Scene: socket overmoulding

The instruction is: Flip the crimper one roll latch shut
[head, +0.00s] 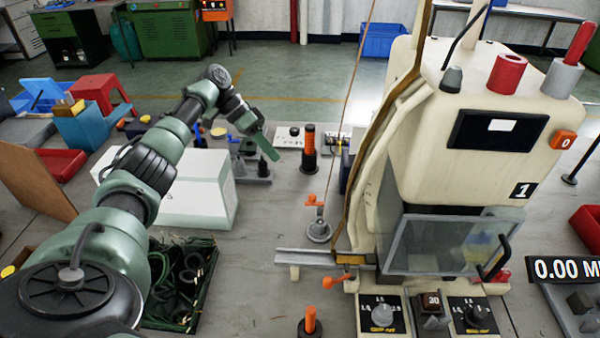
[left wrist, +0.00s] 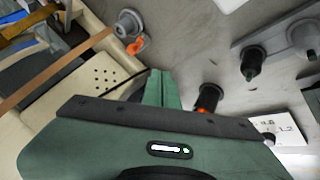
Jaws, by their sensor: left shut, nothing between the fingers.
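Crimper one is the cream machine (head: 440,130) marked 1 at the right of the head view. Two small orange levers show at its left side: one (head: 313,200) on a round grey base, and one (head: 337,280) below the grey rail. I cannot tell for sure which is the roll latch. An orange lever on a round grey base (left wrist: 134,46) also shows at the top of the left wrist view. My left gripper (head: 268,150) is shut and empty, above the bench and apart from the levers. Its green fingers (left wrist: 161,90) point toward the bench. My right gripper is not in view.
A black post with an orange top (head: 309,148) stands near my left gripper. A white box (head: 195,190) and a tray of dark cables (head: 180,285) are under my left arm. The machine's clear guard (head: 445,245) is at the front. Some bare bench lies left of the rail.

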